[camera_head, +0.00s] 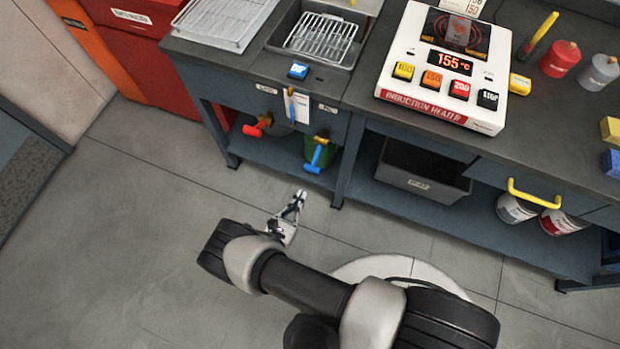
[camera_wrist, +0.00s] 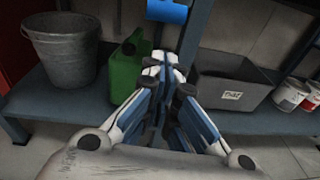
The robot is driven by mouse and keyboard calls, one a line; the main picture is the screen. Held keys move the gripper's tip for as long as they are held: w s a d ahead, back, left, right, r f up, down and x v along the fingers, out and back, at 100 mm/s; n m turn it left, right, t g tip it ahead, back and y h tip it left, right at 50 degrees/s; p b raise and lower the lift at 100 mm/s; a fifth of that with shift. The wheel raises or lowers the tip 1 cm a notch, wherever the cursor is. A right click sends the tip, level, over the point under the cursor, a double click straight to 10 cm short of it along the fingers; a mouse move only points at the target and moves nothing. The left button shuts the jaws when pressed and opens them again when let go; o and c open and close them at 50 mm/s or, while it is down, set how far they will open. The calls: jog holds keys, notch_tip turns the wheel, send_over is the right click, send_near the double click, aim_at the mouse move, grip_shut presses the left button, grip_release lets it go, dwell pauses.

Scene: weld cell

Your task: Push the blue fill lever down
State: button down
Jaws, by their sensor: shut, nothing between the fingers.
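The blue fill lever (camera_head: 316,156) is on a brass valve at the front of the workbench, below a small white label. It slants in the head view. A blue piece, likely the same lever (camera_wrist: 167,11), shows at the top edge of the wrist view. My gripper (camera_head: 300,194) is shut and empty. It is in front of the bench, below the lever in the head picture and apart from it. In the wrist view my fingertips (camera_wrist: 168,68) come together below the blue piece, with a gap between.
A red lever (camera_head: 254,130) is on another valve to the left. A green can (camera_wrist: 130,73), a metal bucket (camera_wrist: 64,50) and a dark bin (camera_wrist: 234,93) stand on the lower shelf. A bench leg (camera_head: 347,160) is right of the lever. Floor in front is clear.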

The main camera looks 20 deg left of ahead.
jog(key=w+d+f+n+y+b, duration=0.15)
jog(key=w+f, duration=0.25)
jog(key=w, duration=0.5)
jog(key=shift+s+a+r+b, duration=0.1)
jog(key=shift+s+r+b, duration=0.2)
jog(key=shift+r, duration=0.9)
jog(key=shift+s+a+r+b, duration=0.1)
jog(key=shift+s+r, duration=0.25)
jog(key=shift+r, duration=0.8)
jog(key=s+r+g+p, duration=0.2)
jog(key=p, duration=0.3)
jog(key=shift+r, duration=0.2)
